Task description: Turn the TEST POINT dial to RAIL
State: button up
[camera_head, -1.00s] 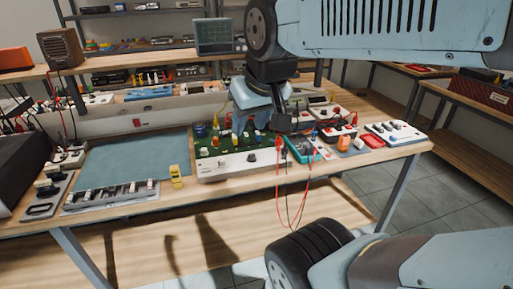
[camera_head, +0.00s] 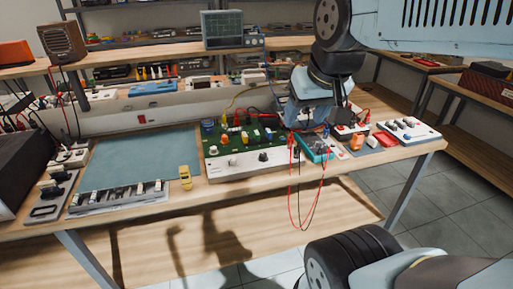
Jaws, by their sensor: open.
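A green circuit board unit (camera_head: 230,140) with a pale front panel (camera_head: 215,168) stands on the bench near the middle. A small dark knob (camera_head: 263,156) sits on that panel, with a lighter round part (camera_head: 232,162) to its left. The labels, including TEST POINT and RAIL, are too small to read, so I cannot tell which way any dial points. My gripper (camera_head: 308,116) is open over the right side of the board and the area behind the teal meter (camera_head: 316,148). It looks apart from the dark knob. Its hand partly hides things behind it.
Red and black leads (camera_head: 292,185) hang from the meter over the front edge. A yellow object (camera_head: 185,177) lies left of the board, beside a clear teal mat (camera_head: 140,160). An orange object (camera_head: 357,140) and a white switch box (camera_head: 408,131) stand to the right.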

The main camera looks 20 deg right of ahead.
jog(key=w+m+g, duration=0.1)
jog(key=w+m, duration=0.1)
jog(key=w, duration=0.5)
jog(key=m+g, duration=0.5)
jog(key=m, duration=0.2)
send_over(263, 154)
notch_tip(263, 154, down, 16)
notch_tip(263, 154, down, 13)
jog(key=shift+f, duration=0.15)
jog(key=c, duration=1)
jog(key=shift+a, duration=0.15)
jog(key=shift+c, duration=0.3)
